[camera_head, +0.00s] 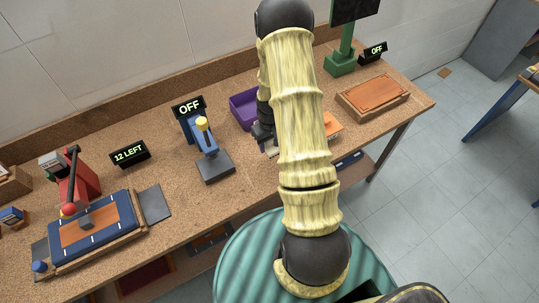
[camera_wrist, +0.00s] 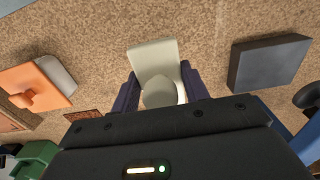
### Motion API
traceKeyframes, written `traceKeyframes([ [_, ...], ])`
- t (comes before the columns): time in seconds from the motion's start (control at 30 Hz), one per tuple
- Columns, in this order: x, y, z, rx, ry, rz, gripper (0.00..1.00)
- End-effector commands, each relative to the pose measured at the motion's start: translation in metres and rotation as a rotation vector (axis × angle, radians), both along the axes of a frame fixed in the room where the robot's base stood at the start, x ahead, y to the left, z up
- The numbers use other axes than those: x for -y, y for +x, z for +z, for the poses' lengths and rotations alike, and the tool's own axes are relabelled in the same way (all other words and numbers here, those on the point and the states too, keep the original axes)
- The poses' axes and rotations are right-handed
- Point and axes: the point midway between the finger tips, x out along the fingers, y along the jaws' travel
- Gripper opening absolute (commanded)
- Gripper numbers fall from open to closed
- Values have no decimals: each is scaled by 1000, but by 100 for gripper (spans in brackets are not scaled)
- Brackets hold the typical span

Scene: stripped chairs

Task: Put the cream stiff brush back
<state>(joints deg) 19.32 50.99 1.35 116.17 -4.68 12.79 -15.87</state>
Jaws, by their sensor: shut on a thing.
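The cream stiff brush (camera_wrist: 155,55) is between the two dark fingers of my gripper (camera_wrist: 160,84) in the wrist view. It has a pale flat block and a rounded grip, and the fingers close on its sides. In the head view my gripper (camera_head: 265,138) is over the bench, mostly hidden behind my arm, and only a small pale bit of the brush (camera_head: 271,151) shows. I cannot tell whether the brush touches the bench top.
The cork-like bench (camera_head: 185,205) carries a purple bin (camera_head: 241,110) behind my gripper and a blue stand with a grey base (camera_head: 215,167) to its left. An orange float-like tool (camera_head: 333,125) and a brown board (camera_head: 372,95) lie right. A red press (camera_head: 78,185) stands far left.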

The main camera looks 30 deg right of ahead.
Motion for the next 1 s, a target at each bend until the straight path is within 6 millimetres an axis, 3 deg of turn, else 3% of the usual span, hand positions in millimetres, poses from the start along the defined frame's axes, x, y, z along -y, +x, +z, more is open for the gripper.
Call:
traceKeyframes([
  [0.2,0,0,-28,-2,0,0,27],
  [0.63,0,0,-35,0,0,0,27],
  [1.0,0,0,-72,0,0,0,27],
])
